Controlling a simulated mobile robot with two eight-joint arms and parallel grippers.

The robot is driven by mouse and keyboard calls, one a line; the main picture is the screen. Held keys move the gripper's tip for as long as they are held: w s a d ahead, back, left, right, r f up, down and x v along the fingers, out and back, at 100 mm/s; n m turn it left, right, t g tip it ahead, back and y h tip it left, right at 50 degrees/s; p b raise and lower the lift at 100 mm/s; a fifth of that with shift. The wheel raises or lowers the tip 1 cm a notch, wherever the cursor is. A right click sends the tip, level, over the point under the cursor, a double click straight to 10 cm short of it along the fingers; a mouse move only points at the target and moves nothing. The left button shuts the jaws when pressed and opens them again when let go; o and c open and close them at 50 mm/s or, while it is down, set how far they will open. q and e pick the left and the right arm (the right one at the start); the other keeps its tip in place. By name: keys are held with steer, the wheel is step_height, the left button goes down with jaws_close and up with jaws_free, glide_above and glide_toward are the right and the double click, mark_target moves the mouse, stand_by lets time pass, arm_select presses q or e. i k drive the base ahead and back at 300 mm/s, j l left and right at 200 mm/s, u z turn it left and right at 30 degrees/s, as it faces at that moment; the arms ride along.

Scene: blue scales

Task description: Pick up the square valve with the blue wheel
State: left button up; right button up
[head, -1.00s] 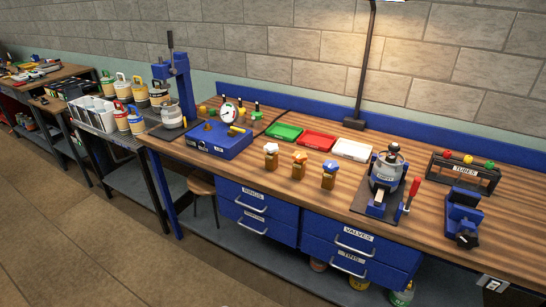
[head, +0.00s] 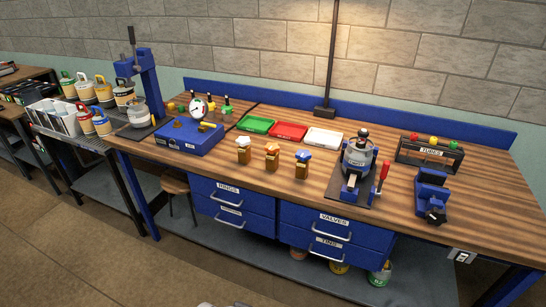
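Three small brass-coloured valves stand upright in a row on the wooden bench. The square valve with the blue wheel (head: 302,165) is the rightmost of the row. Next to it stands a valve with an orange wheel (head: 272,157), and left of that one with a white wheel (head: 243,150). All three stand apart from each other. Neither of my grippers can be made out in the head view. A small pale shape shows at the bottom edge, too cut off to identify.
Green (head: 256,124), red (head: 289,131) and white (head: 325,137) trays lie behind the valves. A clamp device (head: 357,170) with a red handle stands to the right. A blue gauge box (head: 189,138) is on the left. The bench front before the valves is clear.

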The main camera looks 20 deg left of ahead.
mark_target(302, 168)
steer(key=i+j+u, duration=0.1)
steer(key=i+u, duration=0.2)
steer(key=i, duration=0.3)
steer(key=i+u, duration=0.3)
steer(key=i, duration=0.25)
